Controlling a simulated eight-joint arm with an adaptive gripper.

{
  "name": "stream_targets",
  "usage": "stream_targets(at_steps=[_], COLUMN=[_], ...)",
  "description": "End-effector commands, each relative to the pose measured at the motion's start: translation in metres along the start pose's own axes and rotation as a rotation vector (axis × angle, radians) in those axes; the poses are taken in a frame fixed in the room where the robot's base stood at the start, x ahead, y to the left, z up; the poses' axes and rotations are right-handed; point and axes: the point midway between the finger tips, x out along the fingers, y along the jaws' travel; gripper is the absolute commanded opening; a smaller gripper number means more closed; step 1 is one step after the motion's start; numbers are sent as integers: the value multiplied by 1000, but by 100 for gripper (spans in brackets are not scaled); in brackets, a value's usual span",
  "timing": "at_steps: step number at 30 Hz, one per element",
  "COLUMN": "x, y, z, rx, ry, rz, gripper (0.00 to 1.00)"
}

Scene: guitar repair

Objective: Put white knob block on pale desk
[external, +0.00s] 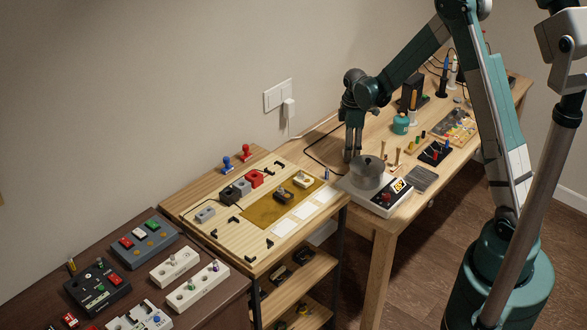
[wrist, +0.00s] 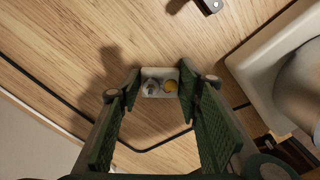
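The white knob block (wrist: 145,74), a small white block with a grey knob and a yellow knob, shows in the wrist view between my green fingertips. My gripper (wrist: 160,84) has one finger against each side of it, with no clear gap. In the external view my gripper (external: 352,158) points down over the pale wooden desk (external: 385,225), behind the white device with a round pot. The block is hidden there. I cannot tell whether it touches the desk top or hangs just above it.
The white device (external: 373,199) with its grey pot (external: 368,174) stands close beside my gripper. A black cable (wrist: 185,133) lies on the wood nearby. A wooden workbench (external: 250,260) with pedal parts stands to the left. Tools crowd the desk's far end.

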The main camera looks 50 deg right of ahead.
Motion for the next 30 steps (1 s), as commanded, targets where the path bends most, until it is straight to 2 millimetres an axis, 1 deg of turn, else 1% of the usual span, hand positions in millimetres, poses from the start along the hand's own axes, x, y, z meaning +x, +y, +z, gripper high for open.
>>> stream_targets(at_steps=[1, 2, 3, 17, 20, 23, 26, 30], x=[0, 0, 0, -4, -10, -20, -32, -54], y=[0, 0, 0, 0, 0, 0, 0, 0], z=[0, 0, 0, 0, 0, 0, 0, 0], rx=[0, 0, 0, 0, 0, 0, 0, 0], ry=[0, 0, 0, 0, 0, 0, 0, 0], rz=[0, 0, 0, 0, 0, 0, 0, 0], gripper=[43, 47, 47, 47, 47, 47, 47, 47])
